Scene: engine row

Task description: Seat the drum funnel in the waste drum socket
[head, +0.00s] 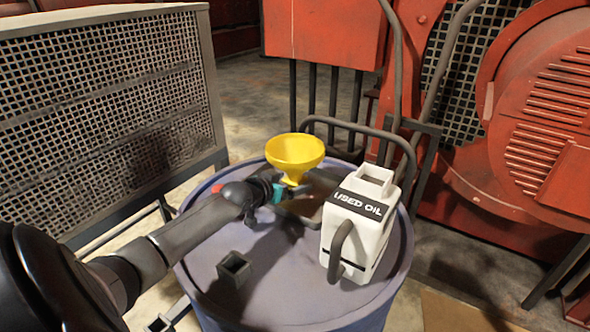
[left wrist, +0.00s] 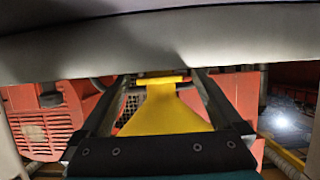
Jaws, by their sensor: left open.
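The yellow drum funnel (head: 295,152) is upright over the back part of the blue waste drum (head: 255,312). My left gripper (head: 282,190) is open at the funnel's lower part. In the left wrist view the funnel (left wrist: 163,108) shows between the two spread fingers of the gripper (left wrist: 160,88). The funnel's lower end is hidden by the gripper, so I cannot tell what it rests on. A small dark square hollow fitting (head: 234,268), which looks like a socket, stands on the drum top, apart from the funnel. My right gripper is not in view.
A white jug marked USED OIL (head: 358,222) stands on the drum, right of the funnel. A shallow dark tray (head: 303,210) lies by the gripper. A grey bent handle (head: 360,128) rises behind. A mesh guard (head: 105,100) stands left and red machinery (head: 540,110) right.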

